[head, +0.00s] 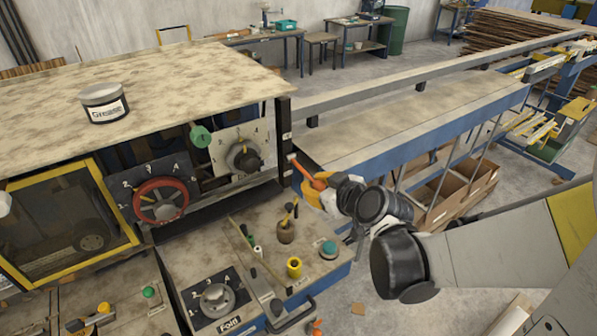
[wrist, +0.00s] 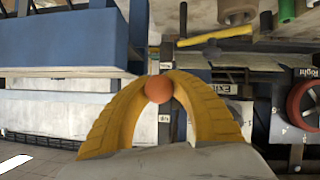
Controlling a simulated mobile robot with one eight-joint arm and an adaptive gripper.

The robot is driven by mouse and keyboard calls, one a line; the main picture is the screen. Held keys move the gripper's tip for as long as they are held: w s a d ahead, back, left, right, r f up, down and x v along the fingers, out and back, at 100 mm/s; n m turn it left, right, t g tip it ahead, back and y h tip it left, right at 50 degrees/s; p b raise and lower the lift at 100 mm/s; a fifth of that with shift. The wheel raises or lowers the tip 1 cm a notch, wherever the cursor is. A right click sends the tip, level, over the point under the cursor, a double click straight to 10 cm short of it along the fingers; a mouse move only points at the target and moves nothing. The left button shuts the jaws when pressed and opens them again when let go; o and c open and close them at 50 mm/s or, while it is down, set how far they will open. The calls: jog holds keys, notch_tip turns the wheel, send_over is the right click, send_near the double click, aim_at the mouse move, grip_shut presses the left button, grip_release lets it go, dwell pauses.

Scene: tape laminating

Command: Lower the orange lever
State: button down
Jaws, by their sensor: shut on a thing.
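The orange lever (head: 303,169) sticks out beside the dark post at the right end of the machine. Its round orange knob (wrist: 158,89) shows in the wrist view between the yellow fingers. My gripper (head: 316,188) is shut on the lever; its curved fingers also show in the wrist view (wrist: 160,85) on either side of the knob. The fingers and wrist hide part of the lever in the head view.
A red handwheel (head: 161,201) and a grey dial (head: 242,158) are on the machine front, left of the lever. A control bench with a Fold dial (head: 213,298) stands below. A long blue-edged table (head: 415,125) runs to the right behind my arm.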

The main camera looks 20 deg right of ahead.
jog(key=shift+f+b, duration=0.75)
jog(key=shift+f, duration=0.25)
jog(key=shift+w, duration=0.1)
jog(key=c, duration=1.1)
grip_release()
jog(key=shift+s+a+r, duration=0.1)
jog(key=shift+s+a, duration=0.05)
jog(key=shift+s, duration=0.05)
jog(key=shift+w, duration=0.1)
jog(key=v, duration=1.2)
